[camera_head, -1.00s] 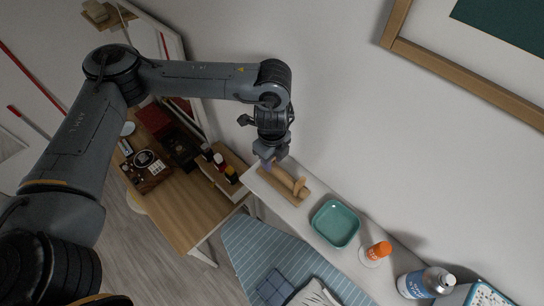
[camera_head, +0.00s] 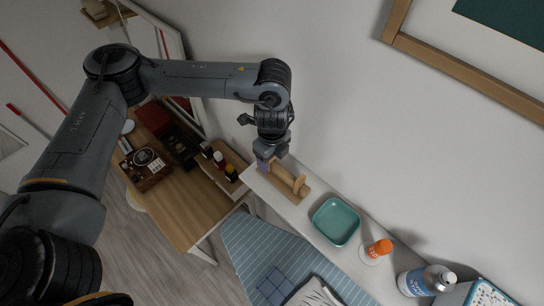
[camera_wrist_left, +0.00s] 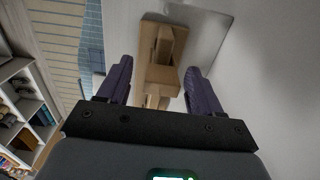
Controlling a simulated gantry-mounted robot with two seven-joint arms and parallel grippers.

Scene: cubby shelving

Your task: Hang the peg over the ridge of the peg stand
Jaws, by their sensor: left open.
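The pale wooden peg stand (camera_head: 303,199) lies on the white shelf top in the head view, its flat base along the wall. A wooden piece, seemingly the peg (camera_head: 284,176), is at the stand, close to my left gripper (camera_head: 264,165). In the left wrist view the stand's base (camera_wrist_left: 150,28) shows ahead, and the wooden peg (camera_wrist_left: 158,77) shows between the spread purple fingers of my left gripper (camera_wrist_left: 160,88). The fingers are open, with gaps at both sides. Where peg and stand touch is hard to tell. My right gripper is not in view.
A teal dish (camera_head: 335,222) stands right of the stand on the shelf top. Beyond it are an orange-capped item (camera_head: 378,250) and a blue bottle (camera_head: 417,282). The wall runs close behind. A wooden desk (camera_head: 185,205) with small items is at the left.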

